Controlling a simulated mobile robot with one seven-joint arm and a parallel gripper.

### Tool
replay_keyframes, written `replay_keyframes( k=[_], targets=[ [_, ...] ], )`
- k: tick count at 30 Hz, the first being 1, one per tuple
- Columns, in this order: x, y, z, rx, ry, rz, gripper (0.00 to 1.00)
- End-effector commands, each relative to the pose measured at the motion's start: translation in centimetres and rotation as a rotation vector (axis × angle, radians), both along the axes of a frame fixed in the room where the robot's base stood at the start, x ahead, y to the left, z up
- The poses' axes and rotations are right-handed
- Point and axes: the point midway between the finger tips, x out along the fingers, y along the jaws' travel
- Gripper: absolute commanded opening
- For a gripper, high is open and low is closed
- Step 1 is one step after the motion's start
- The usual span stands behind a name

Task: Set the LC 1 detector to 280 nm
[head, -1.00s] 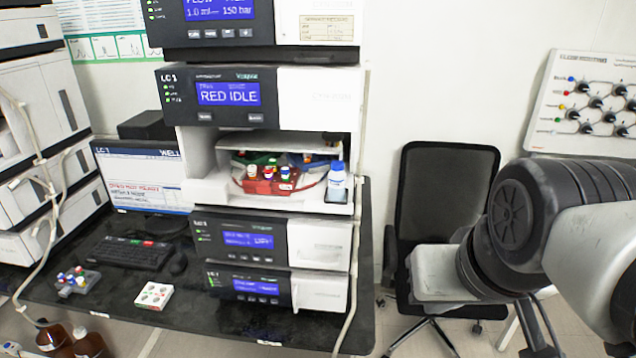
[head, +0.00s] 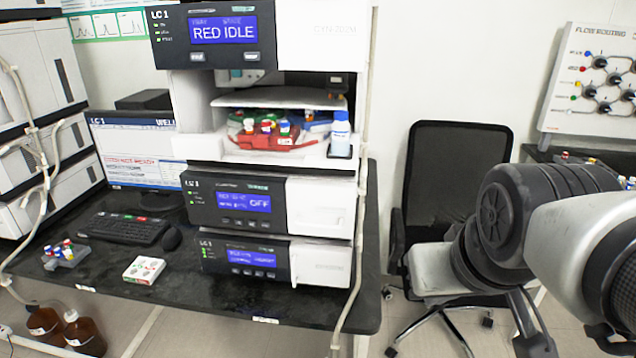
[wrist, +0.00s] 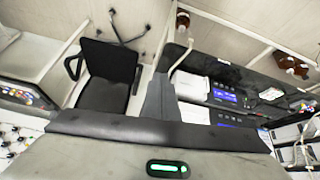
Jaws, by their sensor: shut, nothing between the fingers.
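The LC 1 stack stands on a dark bench in the head view. My gripper (wrist: 160,100) shows in the wrist view, shut and empty, apart from the stack. My arm is at the right of the head view.
A monitor (head: 140,155), keyboard (head: 122,228) and vial rack (head: 65,255) are left of the stack. A black chair (head: 455,185) stands right of the bench.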

Motion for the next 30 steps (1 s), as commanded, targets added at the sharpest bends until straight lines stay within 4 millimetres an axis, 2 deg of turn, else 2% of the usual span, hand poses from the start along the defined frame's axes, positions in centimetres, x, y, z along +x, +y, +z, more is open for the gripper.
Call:
replay_keyframes(
  k=[1, 2, 5, 8, 12, 16, 18, 21, 27, 30],
  targets=[
    [1.2, 0.2, -4.0, -0.022, -0.007, 0.03, 0.0],
    [2.3, 0.4, -5.2, -0.04, -0.018, 0.058, 0.0],
    [6.4, 1.4, -7.5, -0.113, -0.069, 0.177, 0.0],
    [11.2, 3.3, -9.4, -0.193, -0.136, 0.335, 0.0],
    [17.2, 7.9, -13.3, -0.287, -0.26, 0.59, 0.0],
    [20.9, 13.8, -17.9, -0.338, -0.413, 0.823, 0.0],
    [21.8, 17.1, -20.4, -0.347, -0.505, 0.931, 0.0],
    [22.0, 21.6, -23.4, -0.347, -0.647, 1.046, 0.0],
    [20.0, 27.7, -27.6, -0.326, -0.899, 1.136, 0.0],
    [18.4, 29.6, -28.8, -0.317, -1.011, 1.128, 0.0]
  ],
)
